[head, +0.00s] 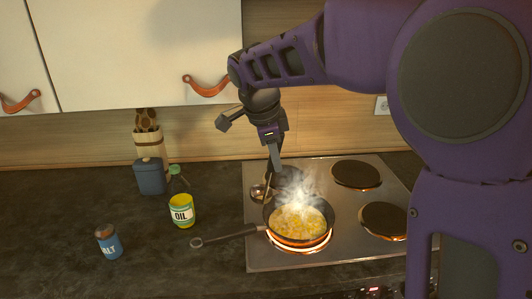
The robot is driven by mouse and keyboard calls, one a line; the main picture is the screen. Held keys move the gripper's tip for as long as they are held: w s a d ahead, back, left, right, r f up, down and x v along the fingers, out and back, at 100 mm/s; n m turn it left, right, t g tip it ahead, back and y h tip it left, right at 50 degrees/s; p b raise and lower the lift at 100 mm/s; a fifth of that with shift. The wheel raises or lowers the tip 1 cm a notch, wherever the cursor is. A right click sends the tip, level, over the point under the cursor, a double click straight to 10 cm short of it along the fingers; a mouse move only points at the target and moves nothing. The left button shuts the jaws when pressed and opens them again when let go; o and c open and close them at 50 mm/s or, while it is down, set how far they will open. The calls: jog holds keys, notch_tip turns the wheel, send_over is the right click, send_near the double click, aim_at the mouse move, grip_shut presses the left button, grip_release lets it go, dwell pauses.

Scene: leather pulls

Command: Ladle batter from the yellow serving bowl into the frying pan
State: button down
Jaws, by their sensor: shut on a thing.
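The dark frying pan (270,223) sits on a glowing front-left burner, its handle pointing left over the counter. Pale yellow chunky contents (298,222) cover its bottom, and bright steam or smoke rises from it. My gripper (274,167) points down above the pan's back left edge. It is shut on what looks like the thin handle of a metal ladle (258,192). The ladle's bowl hangs just left of the pan's back rim; I cannot tell whether it touches the rim or holds batter. No yellow serving bowl shows in this view.
The cooktop (262,256) has other burners at the back and right. An oil bottle (181,205), a blue canister (150,176), a utensil holder (149,143) and a salt shaker (109,242) stand left. Cabinets with orange pulls (207,87) hang above.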

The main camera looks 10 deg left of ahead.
jog(key=s+d+f+m+t+y+b, duration=0.1)
jog(key=s+d+f+y+b, duration=0.1)
jog(key=d+f+y+b, duration=0.2)
jog(key=s+d+f+t+y+b, duration=0.2)
jog(key=d+f+y+b, duration=0.2)
jog(key=d, duration=0.7)
jog(key=shift+d+f+m+y, duration=0.3)
jog(key=shift+f+m+y, duration=0.15)
jog(key=shift+y, duration=0.35)
jog(key=shift+f, duration=0.1)
